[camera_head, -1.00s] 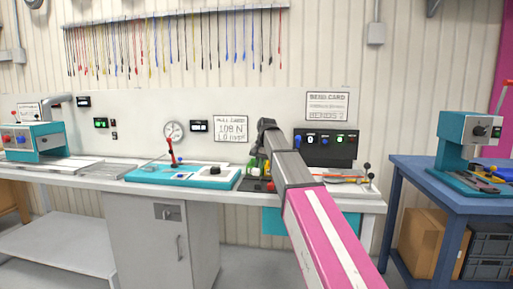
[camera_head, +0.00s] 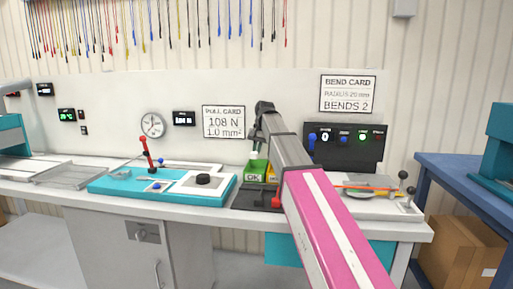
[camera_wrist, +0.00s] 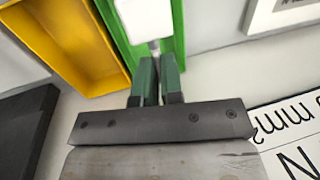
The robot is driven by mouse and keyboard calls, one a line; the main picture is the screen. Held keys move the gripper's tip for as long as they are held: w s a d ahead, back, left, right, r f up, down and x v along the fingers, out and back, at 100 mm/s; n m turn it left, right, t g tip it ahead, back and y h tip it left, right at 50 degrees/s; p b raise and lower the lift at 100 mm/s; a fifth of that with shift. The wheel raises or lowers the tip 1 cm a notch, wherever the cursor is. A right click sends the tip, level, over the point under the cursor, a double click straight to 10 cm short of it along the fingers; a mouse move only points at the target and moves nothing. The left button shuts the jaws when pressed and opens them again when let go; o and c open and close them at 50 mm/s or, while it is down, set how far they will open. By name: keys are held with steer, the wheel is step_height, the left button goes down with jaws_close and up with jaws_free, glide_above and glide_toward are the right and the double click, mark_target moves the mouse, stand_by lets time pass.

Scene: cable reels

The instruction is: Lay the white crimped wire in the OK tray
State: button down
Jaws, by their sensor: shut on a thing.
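My gripper (camera_wrist: 156,72) has its two dark green fingers close together, shut on the white crimped wire. A white piece (camera_wrist: 148,18) shows just beyond the fingertips in the wrist view; how the rest of the wire lies is hidden. The green OK tray (camera_wrist: 179,30) is in front of the fingertips there, with its walls on both sides of the white piece. In the head view the OK tray (camera_head: 259,166) stands on the bench under my gripper (camera_head: 255,150), partly hidden by my arm. I cannot tell whether the wire touches the tray.
A yellow tray (camera_wrist: 122,55) stands directly left of the green one in the wrist view. A teal pull tester (camera_head: 165,183) is left of the trays on the bench. A bending fixture (camera_head: 375,195) is to the right. A pull card (camera_head: 224,121) hangs on the wall behind.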

steer(key=shift+f, duration=3.2)
steer(key=shift+f, duration=1.65)
steer(key=c, duration=1.2)
jaws_free()
steer(key=r, duration=0.7)
steer(key=d+r, duration=0.1)
steer(key=r, duration=0.6)
steer(key=d+r, duration=0.1)
steer(key=r, duration=0.6)
steer(key=shift+s+r, duration=0.15)
steer(key=shift+r, duration=0.15)
